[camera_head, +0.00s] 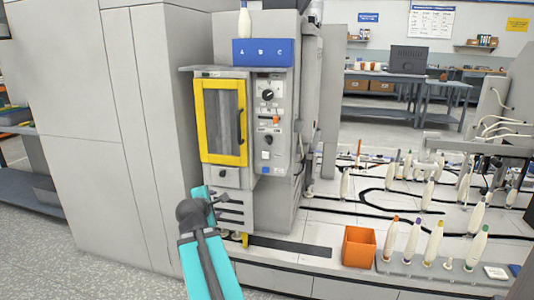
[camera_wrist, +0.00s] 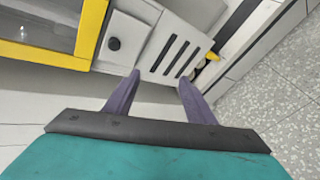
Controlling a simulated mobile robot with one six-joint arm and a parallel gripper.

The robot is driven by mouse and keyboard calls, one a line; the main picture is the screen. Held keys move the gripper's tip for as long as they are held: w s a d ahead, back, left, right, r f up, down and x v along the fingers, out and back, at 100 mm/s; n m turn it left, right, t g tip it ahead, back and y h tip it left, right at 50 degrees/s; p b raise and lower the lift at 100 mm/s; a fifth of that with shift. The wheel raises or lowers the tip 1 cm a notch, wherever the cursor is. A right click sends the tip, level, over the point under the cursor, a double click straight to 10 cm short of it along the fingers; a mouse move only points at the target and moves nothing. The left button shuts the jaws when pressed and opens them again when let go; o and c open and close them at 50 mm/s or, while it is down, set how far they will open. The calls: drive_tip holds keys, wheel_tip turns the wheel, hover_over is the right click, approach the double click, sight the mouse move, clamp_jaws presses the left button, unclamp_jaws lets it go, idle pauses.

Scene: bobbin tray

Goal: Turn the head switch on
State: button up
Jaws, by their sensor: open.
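A grey control panel (camera_head: 270,125) stands to the right of a yellow-framed door (camera_head: 221,120) on the machine. It carries a round black dial (camera_head: 267,95), an orange switch part (camera_head: 276,119) and a lower dark knob (camera_head: 267,140). The labels are too small to read, so I cannot tell which is the head switch. My gripper (camera_wrist: 159,77) is open and empty in the wrist view, its two fingers apart in front of a slotted vent panel (camera_wrist: 175,55). In the head view it is low, below the door and the control panel, partly hidden by my wrist.
A black round knob (camera_wrist: 114,43) sits beside the vent in the wrist view. A blue A B C box (camera_head: 263,52) tops the machine. An orange bin (camera_head: 359,246) and several white bobbins (camera_head: 433,243) stand on the bench at right. Grey floor is clear at left.

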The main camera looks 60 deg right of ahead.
drive_tip(key=s+d+r+n+h+b, duration=0.1)
drive_tip(key=s+d+r+h+b, duration=0.2)
drive_tip(key=s+r, duration=0.3)
drive_tip(key=s+d+r+n+h+b, duration=0.1)
drive_tip(key=s+d+r+h+b, duration=0.2)
drive_tip(key=r, duration=0.9)
drive_tip(key=s+d+b, duration=0.2)
drive_tip(key=s, duration=0.2)
drive_tip(key=shift+r+n, duration=0.25)
drive_tip(key=shift+n, duration=0.05)
drive_tip(key=shift+d, duration=0.25)
drive_tip(key=d+p, duration=0.1)
drive_tip(key=p, duration=0.1)
drive_tip(key=w+d+p, duration=0.1)
drive_tip(key=d+p, duration=0.1)
drive_tip(key=p, duration=0.1)
drive_tip(key=shift+r+g+p, duration=0.15)
drive_tip(key=shift+g+p, duration=0.15)
drive_tip(key=shift+p, duration=0.05)
drive_tip(key=shift+w+d+p, duration=0.1)
drive_tip(key=shift+d+p, duration=0.15)
drive_tip(key=shift+p, duration=0.6)
drive_tip(key=p, duration=0.2)
drive_tip(key=d+p, duration=0.1)
drive_tip(key=p, duration=0.1)
drive_tip(key=shift+w+d, duration=0.2)
drive_tip(key=shift+w, duration=0.05)
drive_tip(key=p+x, duration=0.1)
drive_tip(key=p, duration=0.5)
drive_tip(key=shift+d, duration=0.35)
